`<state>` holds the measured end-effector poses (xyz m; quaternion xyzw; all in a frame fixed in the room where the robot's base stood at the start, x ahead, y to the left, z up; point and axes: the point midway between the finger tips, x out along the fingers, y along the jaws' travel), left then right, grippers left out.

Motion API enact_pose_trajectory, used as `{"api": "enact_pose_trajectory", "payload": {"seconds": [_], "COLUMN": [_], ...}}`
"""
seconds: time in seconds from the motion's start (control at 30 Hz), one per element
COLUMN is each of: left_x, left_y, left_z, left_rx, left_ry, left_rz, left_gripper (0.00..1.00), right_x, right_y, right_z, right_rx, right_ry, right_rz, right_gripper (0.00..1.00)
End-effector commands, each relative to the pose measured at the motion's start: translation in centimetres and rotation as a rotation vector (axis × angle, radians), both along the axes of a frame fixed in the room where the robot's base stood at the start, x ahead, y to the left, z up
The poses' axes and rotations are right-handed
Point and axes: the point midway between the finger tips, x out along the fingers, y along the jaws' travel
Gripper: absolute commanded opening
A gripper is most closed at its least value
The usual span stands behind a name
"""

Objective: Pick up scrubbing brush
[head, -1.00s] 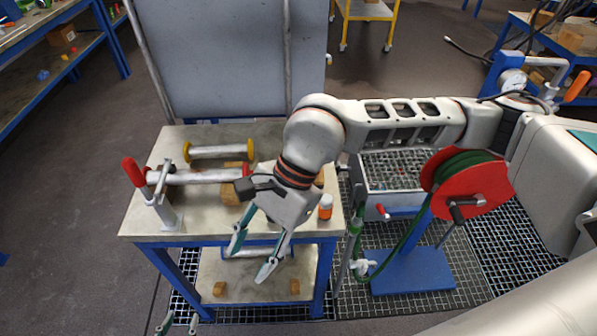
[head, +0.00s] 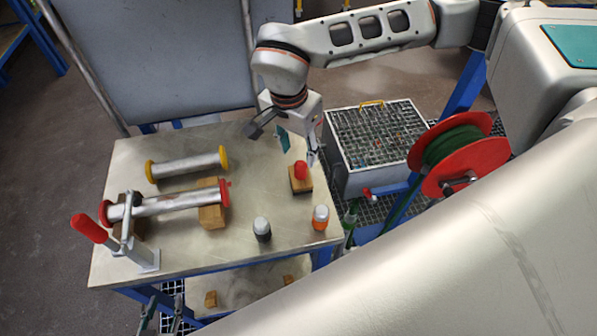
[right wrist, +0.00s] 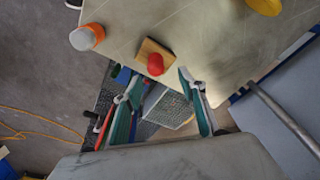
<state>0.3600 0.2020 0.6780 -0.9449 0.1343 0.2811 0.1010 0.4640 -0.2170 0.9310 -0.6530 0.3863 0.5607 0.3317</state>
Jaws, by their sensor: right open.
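The scrubbing brush, a wooden block with a red knob (head: 300,180), stands on the metal table (head: 240,190) near its right edge. It also shows in the right wrist view (right wrist: 155,60), just beyond and between the fingertips. My right gripper (head: 298,157) is open and empty, its fingers spread at the far side of the brush. Its fingers show in the right wrist view (right wrist: 160,76). My left gripper (head: 166,302) is low at the bottom left, in front of the table, with its two fingers apart and nothing visible between them.
A flanged pipe with red ends (head: 165,206) rests on wooden blocks, and one with yellow ends (head: 187,166) lies behind it. A red-handled clamp (head: 132,240) stands at left.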

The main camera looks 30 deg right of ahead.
Motion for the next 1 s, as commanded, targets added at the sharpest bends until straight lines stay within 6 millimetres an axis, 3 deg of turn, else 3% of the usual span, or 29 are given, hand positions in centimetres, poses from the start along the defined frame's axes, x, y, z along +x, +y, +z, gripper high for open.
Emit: {"api": "enact_pose_trajectory", "payload": {"seconds": [0.13,0.4,0.73,0.9,1.0], "left_x": [-0.5,0.2,0.6,0.5,0.5], "left_y": [0.0,0.0,-0.1,-0.1,-0.1], "left_z": [-0.3,1.0,1.4,1.3,1.3], "left_rx": [0.003,0.0,-0.001,-0.002,-0.002], "left_ry": [0.014,-0.004,-0.013,-0.012,-0.011], "left_rz": [-0.001,-0.001,-0.001,0.0,0.0], "left_gripper": [0.34,0.34,0.34,0.34,0.34], "right_x": [-0.3,-0.7,-0.6,-0.6,-0.6], "right_y": [-0.1,-0.4,-0.5,-0.5,-0.5], "right_z": [-1.4,-4.9,-5.6,-5.6,-5.5], "right_rx": [0.001,0.002,0.001,0.001,0.001], "right_ry": [0.003,0.002,0.0,0.0,0.0], "right_rz": [0.0,0.0,0.001,0.001,0.001], "right_gripper": [0.41,0.41,0.41,0.0,0.0]}}
